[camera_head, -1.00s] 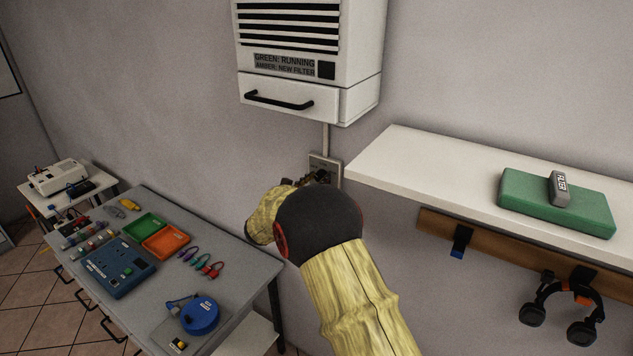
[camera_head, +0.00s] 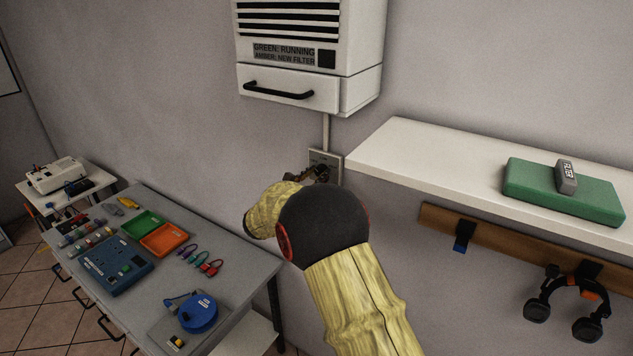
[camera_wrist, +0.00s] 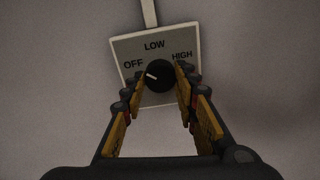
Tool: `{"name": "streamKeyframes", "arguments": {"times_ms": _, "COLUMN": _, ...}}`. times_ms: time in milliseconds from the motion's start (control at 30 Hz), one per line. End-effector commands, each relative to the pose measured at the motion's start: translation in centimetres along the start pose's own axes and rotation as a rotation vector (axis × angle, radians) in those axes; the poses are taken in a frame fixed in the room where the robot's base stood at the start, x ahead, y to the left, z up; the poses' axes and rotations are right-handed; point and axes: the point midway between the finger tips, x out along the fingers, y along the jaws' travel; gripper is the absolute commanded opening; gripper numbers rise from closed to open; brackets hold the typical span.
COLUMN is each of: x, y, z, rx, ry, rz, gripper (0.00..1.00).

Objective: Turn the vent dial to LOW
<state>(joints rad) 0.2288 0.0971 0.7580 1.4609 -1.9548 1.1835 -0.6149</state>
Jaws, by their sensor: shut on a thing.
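The vent dial (camera_wrist: 162,76) is a round black knob on a pale wall plate (camera_wrist: 127,46) marked OFF, LOW and HIGH. In the wrist view its white pointer line points up-left, toward OFF; LOW is at the top and HIGH at upper right. My gripper (camera_wrist: 160,73) has one finger on each side of the knob and is shut on it. In the head view the plate (camera_head: 333,158) is on the wall below the vent unit (camera_head: 300,50). My gripper (camera_head: 316,174) covers the dial there.
A white shelf (camera_head: 430,160) juts out close to the right of the plate, with a green block (camera_head: 530,190) on it. Headphones (camera_head: 565,305) hang below. A grey table (camera_head: 235,265) with trays and tools is at lower left. A conduit (camera_head: 326,130) runs above the plate.

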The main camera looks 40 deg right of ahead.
Motion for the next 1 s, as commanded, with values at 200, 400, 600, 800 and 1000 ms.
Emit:
{"name": "streamKeyframes", "arguments": {"times_ms": 200, "x": 0.0, "y": -0.07, "z": -0.67, "rx": 0.186, "ry": -0.003, "rz": 0.001, "gripper": 0.04}}
{"name": "streamKeyframes", "arguments": {"times_ms": 400, "x": 0.0, "y": -0.1, "z": -0.72, "rx": 0.378, "ry": -0.004, "rz": 0.001, "gripper": 0.04}}
{"name": "streamKeyframes", "arguments": {"times_ms": 600, "x": 0.0, "y": -0.11, "z": -0.72, "rx": 0.56, "ry": -0.003, "rz": 0.001, "gripper": 0.04}}
{"name": "streamKeyframes", "arguments": {"times_ms": 800, "x": -0.01, "y": -0.09, "z": -0.62, "rx": 0.715, "ry": -0.002, "rz": 0.001, "gripper": 0.04}}
{"name": "streamKeyframes", "arguments": {"times_ms": 1000, "x": 0.0, "y": -0.08, "z": -0.47, "rx": 0.826, "ry": -0.001, "rz": 0.0, "gripper": 0.04}}
